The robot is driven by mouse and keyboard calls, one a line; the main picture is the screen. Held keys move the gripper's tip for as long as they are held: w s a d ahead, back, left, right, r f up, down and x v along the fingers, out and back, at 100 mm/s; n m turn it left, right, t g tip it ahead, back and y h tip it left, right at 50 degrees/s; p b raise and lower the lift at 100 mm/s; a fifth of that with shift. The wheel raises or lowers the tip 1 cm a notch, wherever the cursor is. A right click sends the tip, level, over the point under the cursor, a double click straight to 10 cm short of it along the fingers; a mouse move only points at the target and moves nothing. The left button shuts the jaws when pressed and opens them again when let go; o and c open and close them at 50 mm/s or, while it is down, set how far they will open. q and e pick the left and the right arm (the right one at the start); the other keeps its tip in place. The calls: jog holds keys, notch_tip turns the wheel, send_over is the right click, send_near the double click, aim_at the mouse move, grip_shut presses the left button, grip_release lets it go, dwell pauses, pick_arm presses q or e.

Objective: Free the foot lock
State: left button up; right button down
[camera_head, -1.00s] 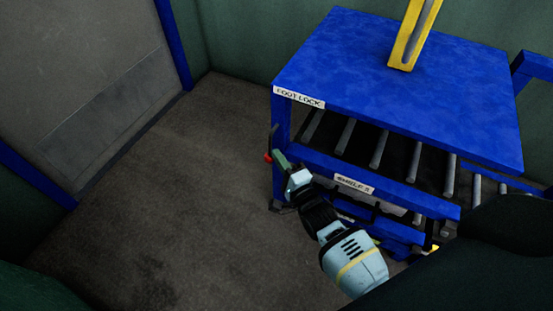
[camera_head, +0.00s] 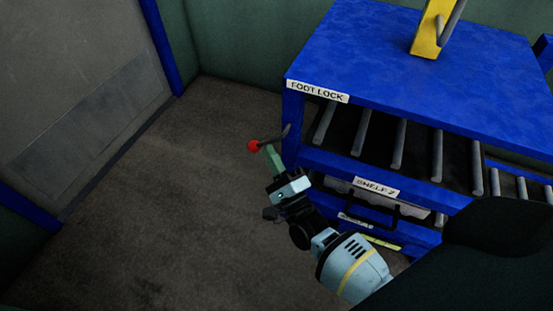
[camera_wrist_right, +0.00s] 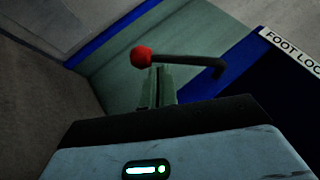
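The foot lock lever is a thin dark rod with a red knob (camera_head: 254,146). It sits at the left front leg of the blue press frame (camera_head: 400,55), whose corner bears the FOOT LOCK label (camera_head: 318,92). The lever sticks out to the left, its knob end a little lower than its end by the leg. My right gripper (camera_head: 272,157) points up at it. In the right wrist view its green fingers (camera_wrist_right: 160,84) are together, with a thin slit between them. The rod (camera_wrist_right: 190,60) crosses their tips beside the knob, apparently touching. My left gripper is not in view.
Rollers (camera_head: 398,143) lie under the blue top, above a SHELF 2 label (camera_head: 376,187) and a dark handle (camera_head: 361,210). A yellow upright (camera_head: 429,30) stands on top. The floor (camera_head: 170,200) left of the frame is clear up to the grey door (camera_head: 75,85).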

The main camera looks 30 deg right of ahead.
aim_at(259, 146)
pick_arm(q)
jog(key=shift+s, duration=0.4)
pick_arm(e)
jog(key=shift+w+a+r, duration=0.8)
jog(key=shift+w+a, duration=0.05)
jog(key=shift+w, duration=0.2)
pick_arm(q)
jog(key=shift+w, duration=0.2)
pick_arm(e)
jog(key=shift+w, duration=0.1)
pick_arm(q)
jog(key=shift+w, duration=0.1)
